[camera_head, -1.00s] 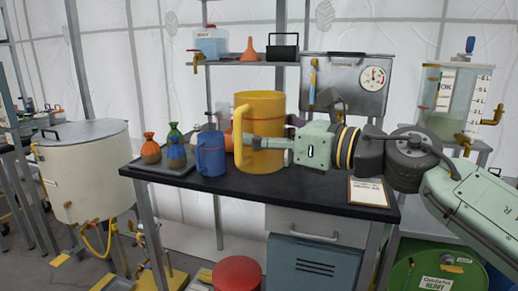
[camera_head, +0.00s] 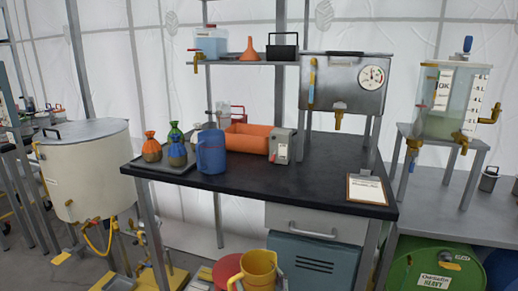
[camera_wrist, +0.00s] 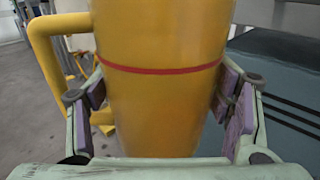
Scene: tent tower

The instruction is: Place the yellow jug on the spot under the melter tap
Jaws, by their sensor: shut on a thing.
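The yellow jug (camera_head: 258,268) is at the bottom edge of the head view, in front of the bench and below its top; its lower part is cut off. In the wrist view the jug (camera_wrist: 160,40) stands between the pads of my gripper (camera_wrist: 160,95), which is shut on its body. The jug has a red band, and its handle is to the left. A steel box with a dial (camera_head: 345,83) has a brass tap (camera_head: 338,119) above the bench; a cream drum (camera_head: 88,172) with a yellow hose stands at left. I cannot tell which is the melter.
The black bench top (camera_head: 300,186) holds a blue jug (camera_head: 211,153), an orange bin (camera_head: 247,138), a small grey box (camera_head: 281,147), a tray of small sacks (camera_head: 165,166) and a clipboard (camera_head: 367,189). A red round top (camera_head: 226,270) is beside the yellow jug. The bench's middle front is clear.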

